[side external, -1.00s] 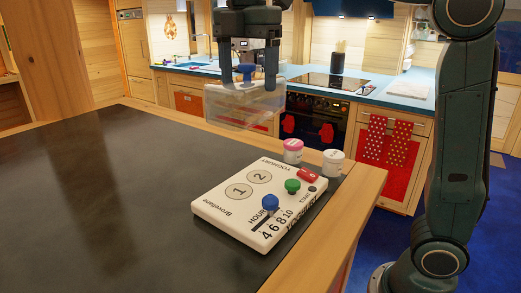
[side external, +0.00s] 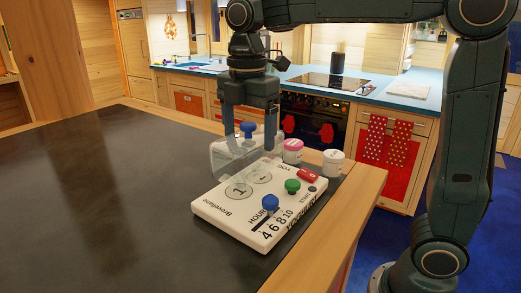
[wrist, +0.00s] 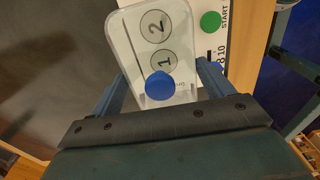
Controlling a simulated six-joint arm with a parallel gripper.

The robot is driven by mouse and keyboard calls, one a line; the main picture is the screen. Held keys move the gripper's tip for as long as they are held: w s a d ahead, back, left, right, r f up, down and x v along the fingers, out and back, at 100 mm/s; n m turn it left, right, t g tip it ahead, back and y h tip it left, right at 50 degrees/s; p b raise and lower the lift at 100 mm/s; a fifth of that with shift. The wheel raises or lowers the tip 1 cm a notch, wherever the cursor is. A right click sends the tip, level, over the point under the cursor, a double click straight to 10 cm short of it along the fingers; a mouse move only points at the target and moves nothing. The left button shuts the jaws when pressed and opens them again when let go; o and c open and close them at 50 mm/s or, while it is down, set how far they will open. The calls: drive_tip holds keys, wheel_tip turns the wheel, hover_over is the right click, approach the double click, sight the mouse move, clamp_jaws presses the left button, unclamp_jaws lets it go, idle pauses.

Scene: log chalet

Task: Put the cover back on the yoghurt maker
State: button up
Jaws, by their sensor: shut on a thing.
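The yoghurt maker (side external: 252,232) is a flat white unit with rings marked 1 and 2, a blue slider knob and a green button (side external: 292,186); the wrist view shows part of it (wrist: 221,47). The cover (side external: 222,160) is a clear box with a blue knob on top (side external: 247,127). My gripper (side external: 249,138) is shut on the cover, a finger on either side of the knob. In the wrist view the cover (wrist: 187,30) frames both rings, with its knob (wrist: 160,86) near ring 1. I cannot tell whether its lower edge touches the unit.
A pink-lidded jar (side external: 292,150) and a white-lidded jar (side external: 333,162) stand at the unit's far right corner. The dark tabletop (side external: 90,200) to the left is clear. The wooden edge (side external: 330,235) runs along the right.

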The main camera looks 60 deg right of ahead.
sight(249, 137)
drive_tip(key=shift+f, duration=1.9)
drive_tip(key=shift+f, duration=0.1)
drive_tip(key=o, duration=1)
drive_tip(key=shift+r, duration=6.15)
drive_tip(key=shift+s, duration=0.1)
